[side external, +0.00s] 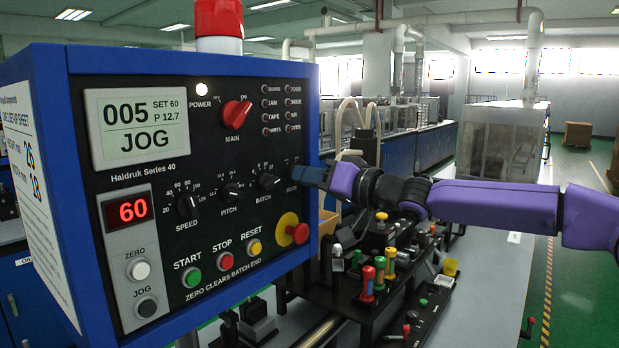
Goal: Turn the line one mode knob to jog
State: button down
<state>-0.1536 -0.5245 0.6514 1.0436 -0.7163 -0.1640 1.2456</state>
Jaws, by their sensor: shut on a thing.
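The blue-framed control panel (75,215) fills the left of the side external view. Its screen (138,127) reads "005", "SET 60", "P 12.7" and "JOG". The black speed knob (187,205), pitch knob (231,190) and batch knob (268,182) sit in a row. My gripper (313,177) is at the right end of this row, at the panel's right edge, and is shut on the mode knob. The fingers hide the knob, so its pointer cannot be seen. A small label, partly readable, shows just left of the fingertips.
The red main switch (236,113) is above the row. The red emergency stop button (298,234) on its yellow base is just below my gripper. Start, stop and reset buttons (223,262) line the bottom. Machinery with coloured handles (368,280) stands below my arm.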

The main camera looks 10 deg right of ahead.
jog(key=c, duration=1.2)
grip_release()
jog(key=shift+o, duration=0.2)
jog(key=v, duration=1.7)
jog(key=shift+d, duration=0.2)
jog(key=shift+s+r, duration=0.1)
jog(key=shift+s, duration=0.05)
jog(key=s+d+f+n+g+h, duration=0.25)
jog(key=s+d+f, duration=0.25)
jog(key=s+f, duration=0.25)
jog(key=s+d+f+n+g+h, duration=0.2)
jog(key=s+d+f+g+h, duration=0.25)
jog(key=s+f, duration=0.35)
jog(key=s+d+f+n+g+h, duration=0.2)
jog(key=s+d+f, duration=0.3)
jog(key=s+d, duration=0.4)
jog(key=s+d+f+n+g+h, duration=0.3)
jog(key=s+d+f, duration=0.2)
jog(key=s+d, duration=0.4)
jog(key=shift+s+f+g, duration=0.15)
jog(key=shift+s+g, duration=0.15)
jog(key=shift+s, duration=0.45)
